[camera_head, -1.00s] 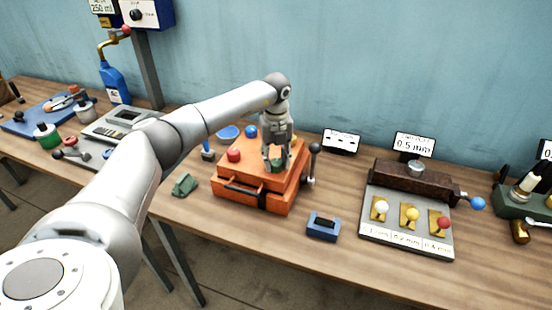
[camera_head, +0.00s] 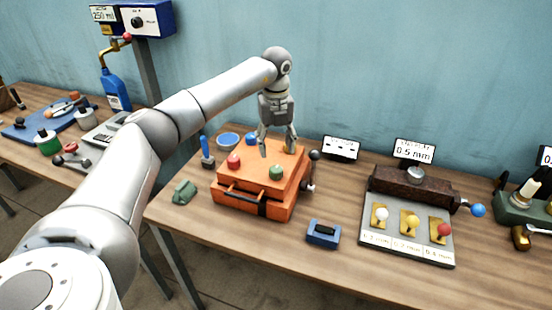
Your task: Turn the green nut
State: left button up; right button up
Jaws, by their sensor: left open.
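The green nut (camera_head: 276,172) sits on top of the orange box (camera_head: 228,188), near its front right. A red nut (camera_head: 233,161) is on the box's left side and a blue nut (camera_head: 251,139) is at its back. My left gripper (camera_head: 278,153) points down above the box, open and empty, with its fingertips a little above and behind the green nut. The fingers look apart from the nut. My right gripper is not in view.
A blue block (camera_head: 323,233) lies in front of the box, and a green object (camera_head: 184,192) lies to its left. A blue bowl (camera_head: 228,140) and a lever with a dark knob (camera_head: 314,155) flank the box. A panel with coloured knobs (camera_head: 408,245) stands at right.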

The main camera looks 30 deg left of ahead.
pick_arm(q)
jog(key=shift+r, duration=2.05)
